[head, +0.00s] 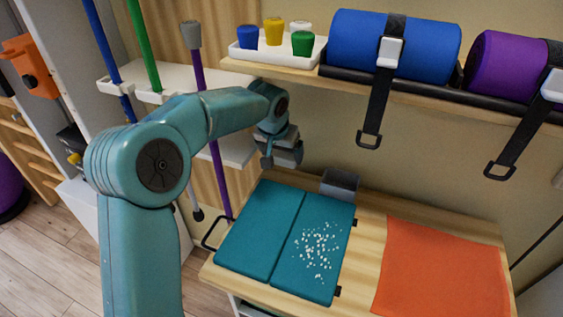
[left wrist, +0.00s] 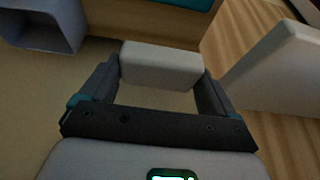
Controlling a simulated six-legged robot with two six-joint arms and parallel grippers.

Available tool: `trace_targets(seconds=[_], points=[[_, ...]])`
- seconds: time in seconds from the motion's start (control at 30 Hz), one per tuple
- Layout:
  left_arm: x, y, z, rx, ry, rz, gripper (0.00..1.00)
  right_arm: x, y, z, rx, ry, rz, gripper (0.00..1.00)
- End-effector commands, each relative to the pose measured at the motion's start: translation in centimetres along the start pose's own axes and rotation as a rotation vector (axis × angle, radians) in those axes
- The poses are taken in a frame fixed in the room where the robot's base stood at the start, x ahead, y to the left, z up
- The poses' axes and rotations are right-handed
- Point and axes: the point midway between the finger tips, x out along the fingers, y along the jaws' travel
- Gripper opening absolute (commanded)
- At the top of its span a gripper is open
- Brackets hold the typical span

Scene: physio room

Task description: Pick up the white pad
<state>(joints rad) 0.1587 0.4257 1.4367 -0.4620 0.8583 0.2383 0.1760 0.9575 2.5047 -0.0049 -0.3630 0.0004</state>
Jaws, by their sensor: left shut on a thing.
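The white pad (left wrist: 160,65) is a small, pale block with rounded edges. In the left wrist view it sits crosswise between the two dark fingers of my left gripper (left wrist: 158,82), which are shut on it at its two ends. In the head view my left gripper (head: 284,158) is in the air near the wall, above the back left of the wooden table (head: 365,240). There the pad is hard to tell from the grey fingers. My right gripper is not in view.
Below are a teal folded mat (head: 262,228) with white bits scattered on it, an open grey holder (head: 340,184) and an orange cloth (head: 440,270). Above, a shelf (head: 290,72) carries cups and strapped blue (head: 395,45) and purple rolls. Upright poles (head: 205,120) stand left.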

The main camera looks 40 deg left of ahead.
Motion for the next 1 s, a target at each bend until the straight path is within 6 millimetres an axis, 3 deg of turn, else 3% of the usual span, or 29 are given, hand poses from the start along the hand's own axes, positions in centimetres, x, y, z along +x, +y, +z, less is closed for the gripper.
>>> trace_targets(seconds=[0.17, 0.6, 0.8, 1.0], points=[[-1.5, 0.0, 2.9, 0.001, 0.0, 0.001, 0.6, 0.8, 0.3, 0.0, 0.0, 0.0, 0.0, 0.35], [-6.3, 0.0, 14.3, -0.001, 0.003, 0.001, 0.6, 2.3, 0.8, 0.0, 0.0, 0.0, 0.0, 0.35], [-7.5, 0.0, 17.2, 0.0, 0.0, 0.001, 0.6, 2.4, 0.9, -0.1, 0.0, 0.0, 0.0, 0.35], [-7.8, 0.0, 18.0, -0.001, -0.001, 0.0, 0.6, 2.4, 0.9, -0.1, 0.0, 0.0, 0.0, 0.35]])
